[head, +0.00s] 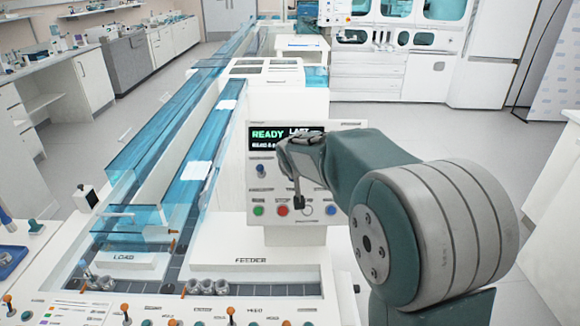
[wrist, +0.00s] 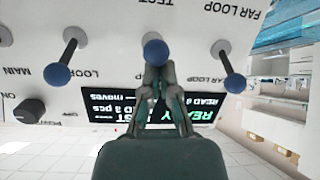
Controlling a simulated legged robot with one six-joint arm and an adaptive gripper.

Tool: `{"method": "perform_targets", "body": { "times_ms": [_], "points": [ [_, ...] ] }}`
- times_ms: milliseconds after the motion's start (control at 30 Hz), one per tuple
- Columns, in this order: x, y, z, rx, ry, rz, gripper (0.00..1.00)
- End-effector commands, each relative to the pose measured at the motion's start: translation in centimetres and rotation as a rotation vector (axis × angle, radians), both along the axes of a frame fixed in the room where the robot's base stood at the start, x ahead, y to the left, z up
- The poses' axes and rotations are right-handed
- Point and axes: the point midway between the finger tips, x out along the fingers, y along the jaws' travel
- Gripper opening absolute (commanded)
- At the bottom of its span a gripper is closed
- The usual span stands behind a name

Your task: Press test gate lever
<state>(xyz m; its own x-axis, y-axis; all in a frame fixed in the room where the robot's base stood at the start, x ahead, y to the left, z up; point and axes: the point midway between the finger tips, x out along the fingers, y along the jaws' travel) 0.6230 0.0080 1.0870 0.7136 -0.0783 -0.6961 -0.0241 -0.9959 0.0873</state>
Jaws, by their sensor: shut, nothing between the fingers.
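In the wrist view, which is upside down, a white panel carries three levers with blue ball tips. The middle lever (wrist: 155,52) stands by the label that reads TEST. My gripper (wrist: 160,72) is shut and empty, its fingertips right at this ball; I cannot tell whether they touch it. The left lever (wrist: 58,74) and the right lever (wrist: 235,82) are clear of my fingers. In the head view my gripper (head: 285,150) is in front of the upright panel and hides the middle part of it.
A screen (head: 268,138) reading READY is on the panel, partly covered by my gripper. Green (head: 258,210) and red (head: 283,210) buttons sit lower. The white feeder (head: 250,245) and blue clear tube tracks (head: 165,140) lie to the left. Open floor (head: 425,140) is behind and right.

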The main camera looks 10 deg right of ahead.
Motion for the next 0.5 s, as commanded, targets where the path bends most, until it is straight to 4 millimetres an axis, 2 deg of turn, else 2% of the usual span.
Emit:
{"method": "perform_targets", "body": {
  "times_ms": [500],
  "points": [
    [-0.75, 0.16, -0.31, -0.001, -0.001, 0.001, 0.0]
  ]
}}
